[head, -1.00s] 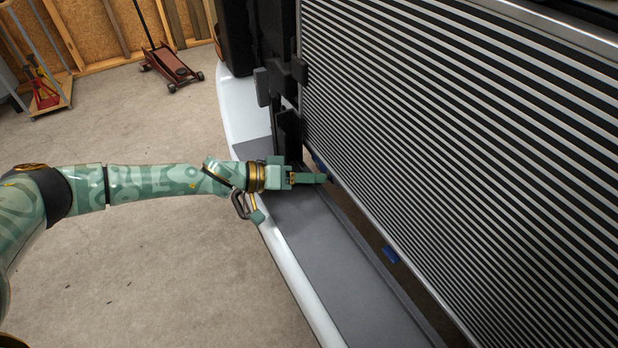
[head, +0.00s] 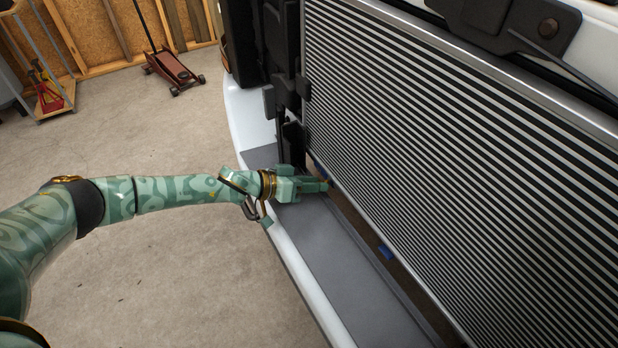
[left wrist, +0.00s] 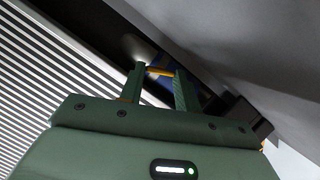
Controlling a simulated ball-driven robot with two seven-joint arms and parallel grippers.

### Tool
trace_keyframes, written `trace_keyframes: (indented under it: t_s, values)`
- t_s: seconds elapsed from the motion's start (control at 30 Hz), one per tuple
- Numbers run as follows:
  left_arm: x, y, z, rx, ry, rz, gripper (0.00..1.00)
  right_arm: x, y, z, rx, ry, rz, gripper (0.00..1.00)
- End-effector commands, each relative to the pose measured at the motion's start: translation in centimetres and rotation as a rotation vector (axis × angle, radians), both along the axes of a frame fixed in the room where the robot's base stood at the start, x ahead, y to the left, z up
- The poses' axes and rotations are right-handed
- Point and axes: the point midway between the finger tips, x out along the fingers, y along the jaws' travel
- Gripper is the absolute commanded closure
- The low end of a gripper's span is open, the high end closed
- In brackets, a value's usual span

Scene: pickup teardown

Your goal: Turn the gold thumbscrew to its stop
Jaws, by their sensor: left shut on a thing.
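The gold thumbscrew (left wrist: 160,71) shows in the left wrist view between the two green fingertips, by a small blue part (left wrist: 158,60). My left gripper (left wrist: 162,75) is shut on it. In the head view my left gripper (head: 326,186) reaches in from the left to the lower left corner of the large finned radiator (head: 450,160). There I cannot make out the thumbscrew; it is hidden at the fingertips. My right gripper is in neither view.
A grey ledge with a white outer edge (head: 320,250) runs below the radiator. A dark gap with a blue clip (head: 385,252) lies between them. Black upright parts (head: 285,70) stand above the gripper.

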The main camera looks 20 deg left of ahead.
Motion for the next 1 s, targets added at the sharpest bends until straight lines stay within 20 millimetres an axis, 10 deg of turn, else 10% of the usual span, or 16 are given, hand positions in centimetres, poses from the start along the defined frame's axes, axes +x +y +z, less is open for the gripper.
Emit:
trace_keyframes:
  t_s: [1.0]
  values:
    - [-0.4, -0.4, -0.1, 0.370, -0.286, -0.001, 0.90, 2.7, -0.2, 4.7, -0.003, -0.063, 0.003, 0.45]
